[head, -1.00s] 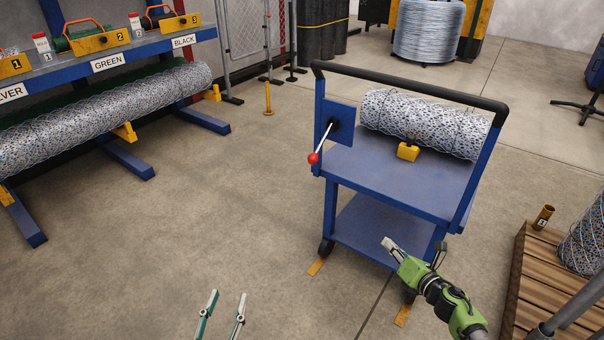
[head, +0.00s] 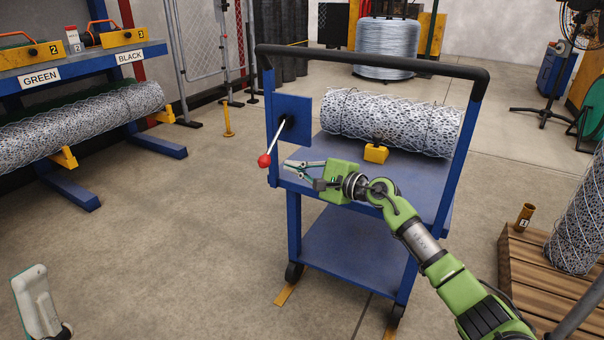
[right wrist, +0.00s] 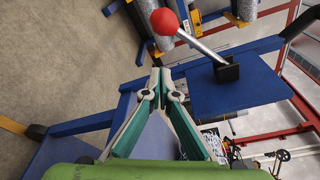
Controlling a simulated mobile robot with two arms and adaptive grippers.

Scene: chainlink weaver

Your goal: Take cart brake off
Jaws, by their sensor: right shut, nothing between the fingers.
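The blue cart (head: 350,245) stands in the middle of the head view. Its brake lever (head: 277,141) slants down and left from a black pivot on a blue side plate (head: 293,108) and ends in a red knob (head: 264,161). My right gripper (head: 287,165) is shut and empty, its tips just right of the knob. In the right wrist view, the knob (right wrist: 165,21) lies just beyond the shut fingertips (right wrist: 160,73), with a small gap visible. A pale part of my left gripper (head: 40,300) shows at the bottom left; its fingers are unclear.
A wire mesh roll (head: 390,122) lies on the cart's top behind a yellow block (head: 376,153). A blue rack (head: 80,65) with rolls stands at left, a wooden pallet (head: 540,265) at right. The floor left of the cart is clear.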

